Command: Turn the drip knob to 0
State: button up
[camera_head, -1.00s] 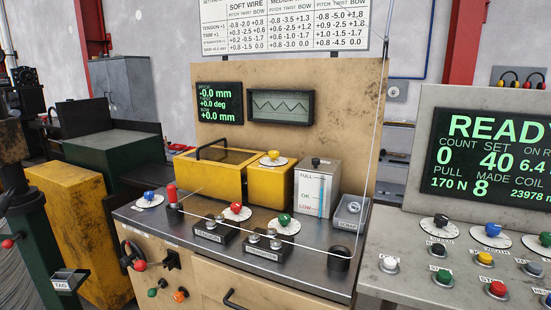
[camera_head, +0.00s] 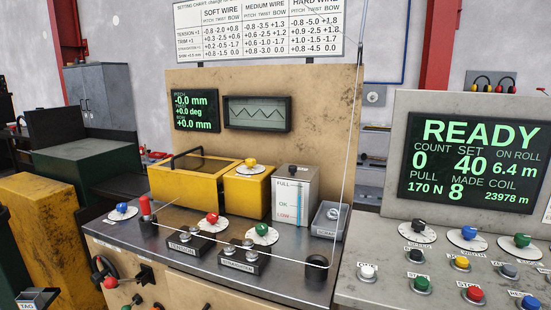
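No knob in view carries a label that I can read as drip. A yellow knob on a white dial (camera_head: 251,165) sits on top of a small yellow box (camera_head: 246,194), beside the oil gauge with its FULL, OK and LOW marks (camera_head: 290,198). Blue (camera_head: 122,209), red (camera_head: 212,217) and green (camera_head: 262,230) knobs on white dials stand on the dark bench top. The dial figures are too small to read. My gripper is not in view.
A yellow case with a dark lid (camera_head: 190,187) stands left of the small box. Tension (camera_head: 190,243) and straightening (camera_head: 236,260) blocks and a dark roller (camera_head: 316,267) crowd the bench. A thin upright wire (camera_head: 349,150) runs at right. The READY console (camera_head: 480,150) stands further right.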

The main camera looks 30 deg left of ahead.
aim_at(250, 163)
jog(key=z, duration=2.2)
jog(key=k, duration=2.3)
jog(key=u, duration=2.5)
